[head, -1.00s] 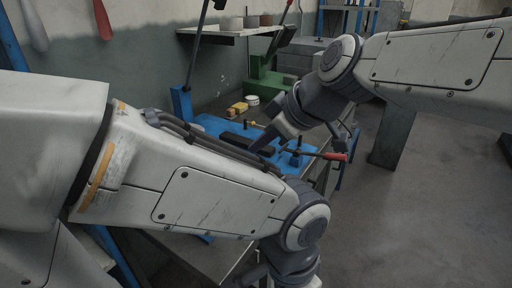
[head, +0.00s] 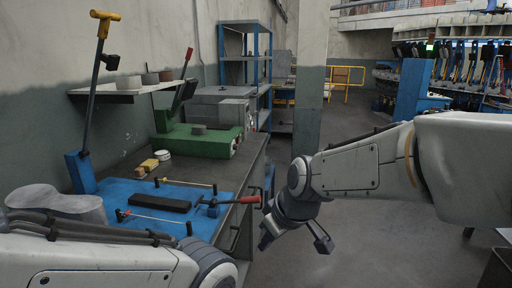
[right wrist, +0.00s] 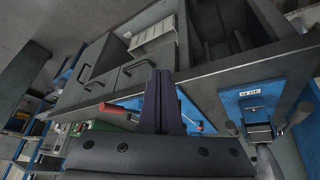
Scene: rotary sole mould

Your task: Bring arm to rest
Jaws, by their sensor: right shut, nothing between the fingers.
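My right arm comes in from the right in the head view. Its gripper (head: 266,242) hangs over the floor beside the bench's right edge, apart from the bench. In the right wrist view the two dark fingers (right wrist: 163,78) are together and empty. My left arm lies across the lower left of the head view, over the bench's near part, and its gripper is out of view.
A green machine (head: 200,145) stands behind. Drawers (right wrist: 142,50) show below the bench top. The floor (head: 365,245) right of the bench is clear.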

